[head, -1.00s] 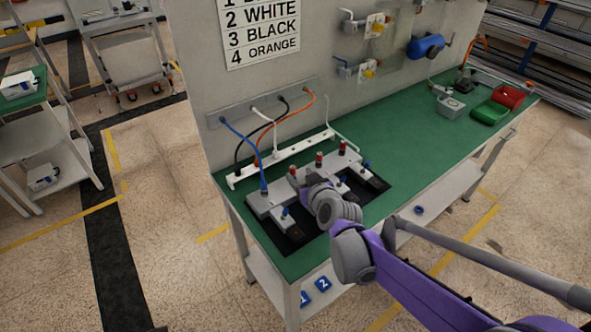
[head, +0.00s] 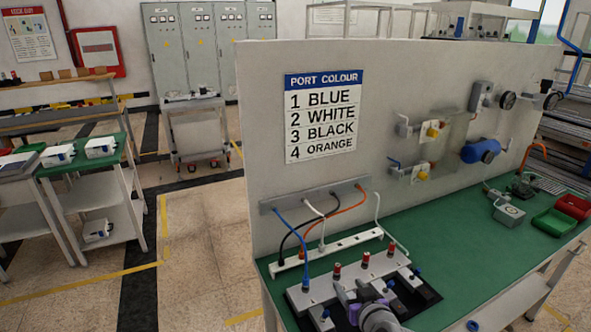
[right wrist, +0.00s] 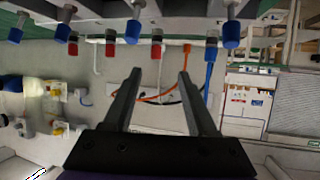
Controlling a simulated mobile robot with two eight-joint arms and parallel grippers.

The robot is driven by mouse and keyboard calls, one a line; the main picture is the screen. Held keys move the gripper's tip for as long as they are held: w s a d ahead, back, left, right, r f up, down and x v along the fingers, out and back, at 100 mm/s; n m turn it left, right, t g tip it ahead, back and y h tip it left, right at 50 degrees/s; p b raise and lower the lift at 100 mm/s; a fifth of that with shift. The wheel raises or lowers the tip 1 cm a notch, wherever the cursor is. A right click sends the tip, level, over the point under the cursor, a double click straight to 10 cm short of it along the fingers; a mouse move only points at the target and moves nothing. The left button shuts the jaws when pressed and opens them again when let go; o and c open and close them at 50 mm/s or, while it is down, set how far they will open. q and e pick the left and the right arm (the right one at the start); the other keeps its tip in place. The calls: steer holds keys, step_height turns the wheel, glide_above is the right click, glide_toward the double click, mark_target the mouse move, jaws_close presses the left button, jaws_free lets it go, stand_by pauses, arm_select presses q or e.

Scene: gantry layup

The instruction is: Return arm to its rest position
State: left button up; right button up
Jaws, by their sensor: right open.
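My right gripper (head: 352,292) is low in the head view, over the grey manifold block (head: 325,290) on the bench. In the right wrist view its two dark fingers (right wrist: 160,75) are apart, with nothing held between them. The manifold carries several red-topped and blue-topped fittings, which show along the top of the right wrist view. A blue hose (head: 289,238) runs from the wall panel to the manifold's left end. White, black and orange (head: 345,210) hoses run to the white rail (head: 345,248) behind. My left gripper is not in view.
The green bench top (head: 470,240) is clear right of the manifold. A grey box (head: 509,214), a green bin (head: 555,222) and a red bin (head: 573,206) stand at its far end. The upright panel (head: 400,90) backs the bench, with a port colour sign (head: 322,117).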

steer(key=s+f+g+p, duration=0.1)
steer(key=s+f+g, duration=0.2)
steer(key=s, duration=0.9)
steer(key=s+f+m+g+h+p, duration=0.1)
steer(key=s+f+g, duration=0.2)
steer(key=s, duration=0.9)
steer(key=shift+s+g, duration=0.4)
steer(key=shift+g, duration=0.5)
